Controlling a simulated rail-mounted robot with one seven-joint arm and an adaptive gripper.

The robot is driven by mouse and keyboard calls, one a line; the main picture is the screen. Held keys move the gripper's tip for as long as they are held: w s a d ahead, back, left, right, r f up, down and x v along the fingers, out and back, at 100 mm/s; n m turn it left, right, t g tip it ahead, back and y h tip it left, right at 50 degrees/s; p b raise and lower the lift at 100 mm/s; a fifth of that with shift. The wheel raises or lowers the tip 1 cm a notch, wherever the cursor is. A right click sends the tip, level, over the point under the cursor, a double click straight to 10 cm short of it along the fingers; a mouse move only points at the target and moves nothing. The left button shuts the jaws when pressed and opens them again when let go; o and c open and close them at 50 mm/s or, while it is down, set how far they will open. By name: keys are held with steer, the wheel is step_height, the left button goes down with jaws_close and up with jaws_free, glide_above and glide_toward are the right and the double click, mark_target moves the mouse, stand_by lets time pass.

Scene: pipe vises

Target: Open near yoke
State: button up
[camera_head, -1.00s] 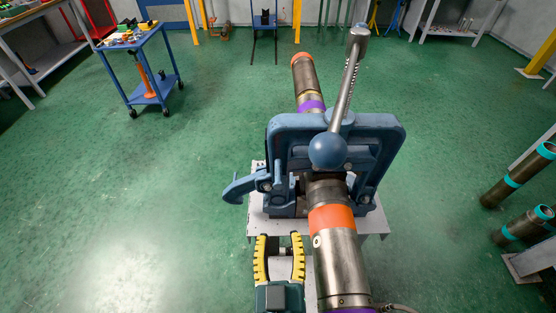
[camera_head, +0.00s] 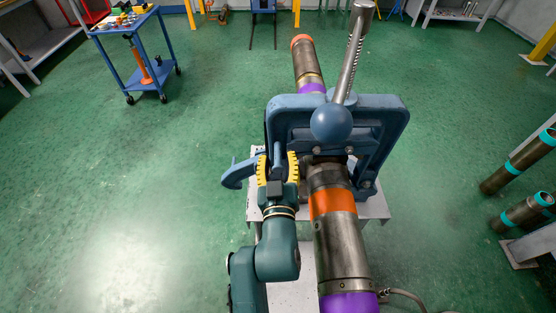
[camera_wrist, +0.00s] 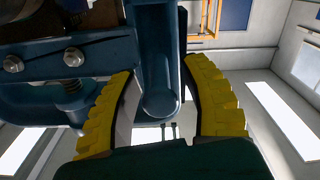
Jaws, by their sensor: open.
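The near yoke is a blue frame (camera_head: 392,135) standing upright over the pipe, with a ball hub (camera_head: 331,123) and a long metal handle (camera_head: 351,55) on top. A blue hooked latch (camera_head: 236,174) sticks out at its lower left. My gripper (camera_head: 278,160) is at the yoke's left side, beside the latch. In the wrist view its yellow-padded fingers (camera_wrist: 159,95) are open on either side of a rounded blue bar (camera_wrist: 157,60) of the vise. Gaps show between the bar and the pads. The pipe (camera_head: 338,240), with orange and purple bands, runs through the yoke.
The vise stands on a light stand (camera_head: 375,208). A blue cart (camera_head: 142,60) with small parts is at the upper left. Dark pipes with teal bands (camera_head: 520,165) lie at the right. The green floor on the left is clear.

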steer(key=shift+w, duration=0.1)
jaws_close()
steer(key=shift+d+r, duration=0.1)
stand_by(0.3)
